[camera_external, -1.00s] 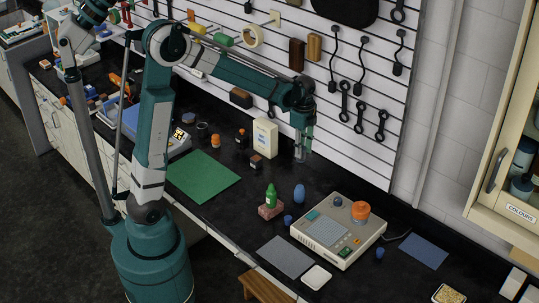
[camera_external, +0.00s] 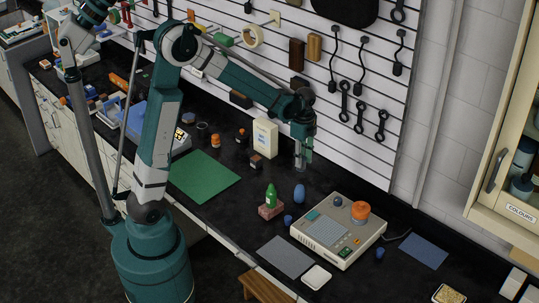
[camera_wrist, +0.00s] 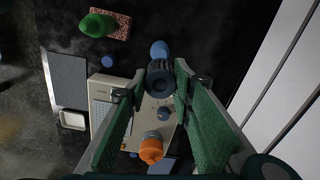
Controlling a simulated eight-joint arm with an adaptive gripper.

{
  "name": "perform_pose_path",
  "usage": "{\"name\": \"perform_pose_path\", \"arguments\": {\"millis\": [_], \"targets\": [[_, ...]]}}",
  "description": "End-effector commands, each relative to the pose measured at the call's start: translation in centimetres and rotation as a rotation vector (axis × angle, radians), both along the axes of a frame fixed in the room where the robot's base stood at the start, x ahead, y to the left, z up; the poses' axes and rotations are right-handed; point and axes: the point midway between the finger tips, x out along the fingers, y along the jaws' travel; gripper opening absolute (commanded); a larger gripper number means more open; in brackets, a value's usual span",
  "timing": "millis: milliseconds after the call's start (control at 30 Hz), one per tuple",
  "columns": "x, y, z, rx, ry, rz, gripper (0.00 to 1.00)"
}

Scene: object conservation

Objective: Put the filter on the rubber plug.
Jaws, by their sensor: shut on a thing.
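My gripper (camera_external: 302,163) is in the air above the bench, behind the beige device. In the wrist view its green fingers (camera_wrist: 157,84) close around a dark, ribbed round piece with a hollow centre, which I take to be the filter (camera_wrist: 161,77). I cannot tell for sure which thing is the rubber plug. Candidates are a small blue piece (camera_external: 288,220) beside the pink block, another blue piece (camera_external: 379,254) right of the device, and a blue egg-shaped thing (camera_external: 299,193), also in the wrist view (camera_wrist: 159,49). The held piece is apart from all of these.
The beige device (camera_external: 325,233) bears an orange-topped part (camera_external: 360,210) and a dark knob (camera_external: 338,201). A white carton (camera_external: 265,138) stands left of my gripper. The slatted wall (camera_external: 350,150) is close behind.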

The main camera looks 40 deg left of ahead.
Motion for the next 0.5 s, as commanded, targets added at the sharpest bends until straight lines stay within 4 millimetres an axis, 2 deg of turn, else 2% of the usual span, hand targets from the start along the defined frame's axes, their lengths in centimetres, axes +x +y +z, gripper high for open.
{"name": "perform_pose_path", "arguments": {"millis": [500], "targets": [[0.0, 0.0, -5.1, 0.0, 0.0, 0.0, 0.12]]}}
